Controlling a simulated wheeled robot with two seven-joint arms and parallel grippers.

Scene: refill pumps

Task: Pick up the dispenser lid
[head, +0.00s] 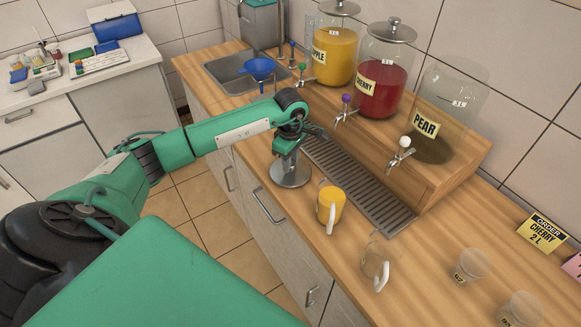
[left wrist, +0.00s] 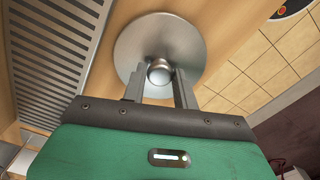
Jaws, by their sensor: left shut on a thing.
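The dispenser lid (head: 290,172) is a round metal disc with a ball knob. It is near the counter's front edge, left of the drip grate; I cannot tell whether it touches the counter. My left gripper (head: 287,147) is above it, pointing down. In the left wrist view the two fingers (left wrist: 161,82) are shut on the knob of the lid (left wrist: 135,48). The pear dispenser (head: 450,95) is clear, nearly empty and open at the top. The apple dispenser (head: 335,50) and cherry dispenser (head: 382,85) wear metal lids. My right gripper is not in view.
A drip grate (head: 360,180) lies before the taps. An orange-filled mug (head: 330,205) and a clear empty mug (head: 375,262) stand right of the lid. Small cups (head: 471,265) and an order card (head: 541,232) are farther right. A blue funnel (head: 260,68) is near the sink (head: 225,72).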

